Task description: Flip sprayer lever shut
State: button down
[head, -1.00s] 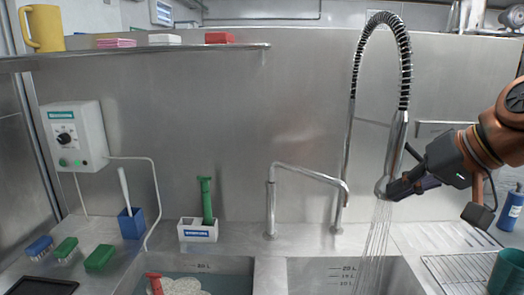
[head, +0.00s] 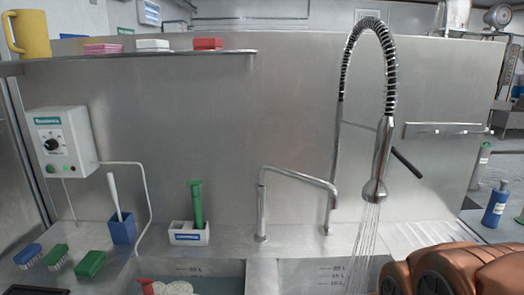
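The sprayer (head: 382,160) hangs nose down from its black coiled spring hose (head: 390,75) above the right sink basin. Its dark lever (head: 407,162) sticks out to the right and slopes downward, apart from the body at its tip. Thin streams of water (head: 366,235) run from the sprayer's nozzle into the basin. My gripper is outside the picture, and only copper-coloured links of my arm show at the lower right.
A bent steel faucet (head: 298,177) stands left of the sprayer. A white holder (head: 189,234) with a green-handled tool, a blue cup (head: 123,229) and several brushes stand on the left ledge. A blue bottle (head: 495,207) is at the right. Space around the lever is clear.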

aim_at(402, 158)
jog(key=z, duration=0.95)
jog(key=k, duration=0.6)
jog(key=u, duration=1.55)
